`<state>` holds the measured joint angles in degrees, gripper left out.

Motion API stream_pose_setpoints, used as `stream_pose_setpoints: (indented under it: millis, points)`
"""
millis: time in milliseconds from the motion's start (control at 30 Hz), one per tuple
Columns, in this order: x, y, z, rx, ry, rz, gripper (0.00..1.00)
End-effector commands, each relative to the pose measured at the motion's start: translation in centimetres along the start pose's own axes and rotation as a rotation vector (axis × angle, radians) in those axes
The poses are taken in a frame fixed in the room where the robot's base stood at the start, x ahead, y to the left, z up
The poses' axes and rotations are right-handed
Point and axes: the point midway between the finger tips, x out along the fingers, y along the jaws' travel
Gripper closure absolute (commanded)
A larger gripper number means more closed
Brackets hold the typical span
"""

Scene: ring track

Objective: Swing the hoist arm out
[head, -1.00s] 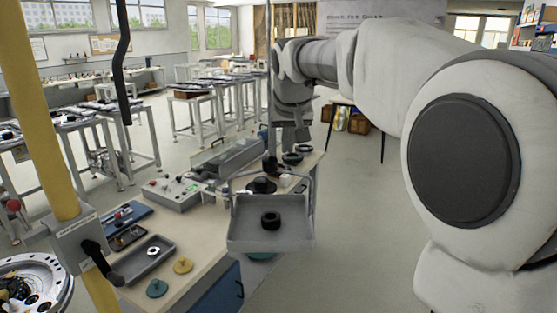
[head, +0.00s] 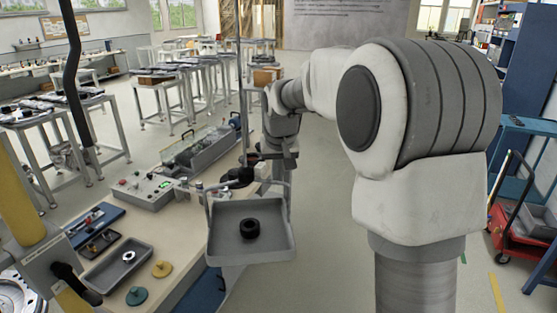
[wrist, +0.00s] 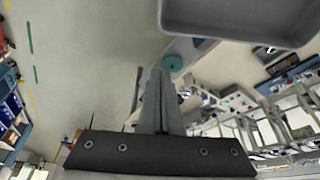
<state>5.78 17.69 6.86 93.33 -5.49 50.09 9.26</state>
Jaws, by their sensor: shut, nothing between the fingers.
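A yellow post (head: 22,205), apparently part of the hoist, stands at the left edge in the head view. A grey bracket (head: 52,268) with a black handle (head: 75,282) is on it. The arm's top is out of view. A grey tray (head: 222,246) with a wire bail holds a black ring (head: 250,228), in front of the bench's right end; a thin vertical line rises above it. My gripper (head: 277,163) is behind the tray, partly hidden. In the wrist view its fingers (wrist: 157,78) are shut and empty, apart from the tray (wrist: 240,22).
The bench (head: 185,262) carries a control box (head: 145,187), a small tray (head: 118,268) and yellow and teal discs. A black hose (head: 75,85) hangs at upper left. A red cart (head: 522,235) and blue table stand right.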

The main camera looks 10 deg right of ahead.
Motion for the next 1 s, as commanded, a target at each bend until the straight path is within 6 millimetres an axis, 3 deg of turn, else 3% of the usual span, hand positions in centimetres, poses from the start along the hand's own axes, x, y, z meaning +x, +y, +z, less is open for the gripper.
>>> stream_pose_setpoints:
  millis: [33, 400, 1000]
  points:
    - [1.2, 0.0, 0.1, 0.0, -0.005, 0.0, 1.0]
    - [-0.3, 0.0, 3.5, 0.0, 0.001, 0.0, 1.0]
    - [-0.4, -0.1, 3.7, -0.001, 0.001, 0.0, 1.0]
